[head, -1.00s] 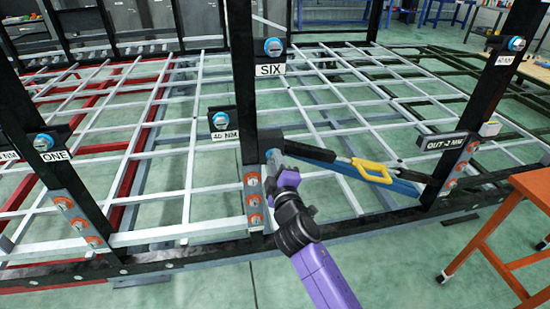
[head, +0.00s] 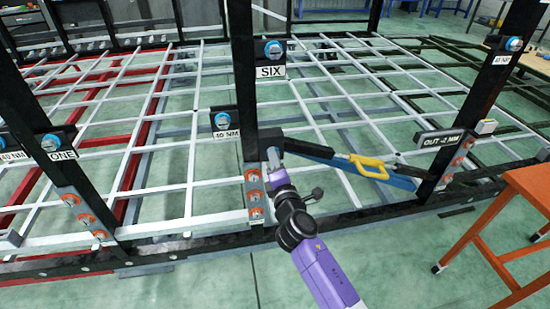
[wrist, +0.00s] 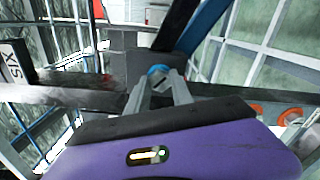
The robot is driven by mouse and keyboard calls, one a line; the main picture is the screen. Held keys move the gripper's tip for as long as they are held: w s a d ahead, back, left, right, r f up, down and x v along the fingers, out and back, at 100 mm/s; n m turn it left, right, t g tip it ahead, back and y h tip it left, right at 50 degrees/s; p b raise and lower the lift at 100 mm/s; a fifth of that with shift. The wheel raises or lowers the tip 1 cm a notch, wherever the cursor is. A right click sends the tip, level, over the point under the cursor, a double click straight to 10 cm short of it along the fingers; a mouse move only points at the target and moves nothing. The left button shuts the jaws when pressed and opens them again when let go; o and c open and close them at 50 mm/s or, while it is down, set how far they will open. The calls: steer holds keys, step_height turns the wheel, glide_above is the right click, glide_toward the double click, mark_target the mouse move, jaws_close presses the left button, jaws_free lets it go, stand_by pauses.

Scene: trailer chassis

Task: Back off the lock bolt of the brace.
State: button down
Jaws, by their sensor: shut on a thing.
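The brace is a dark bar (head: 308,151) leaving the middle black post low down and running right, with a yellow handle (head: 370,167) along it. Its lock bolt has a blue head, seen between my fingertips in the wrist view (wrist: 158,71). My gripper (head: 272,153) is at the brace's left end, beside the post. It also shows in the wrist view (wrist: 160,82), its two grey fingers shut on the bolt head. In the head view my gripper hides the bolt.
The post carries a SIX label (head: 271,72) and a blue-headed bolt (head: 273,49). Another post at right bears an "OUT -2 NM" sign (head: 440,138). A grey bar grid lies behind. An orange stool (head: 515,190) stands at right on open floor.

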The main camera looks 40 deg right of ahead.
steer(key=shift+r, duration=0.1)
stand_by(0.4)
steer(key=c, duration=1.1)
jaws_free()
steer(key=shift+d, duration=0.1)
steer(key=b+v, duration=0.1)
steer(key=v, duration=0.6)
steer(key=shift+s+a, duration=0.25)
steer(key=shift+s, duration=0.05)
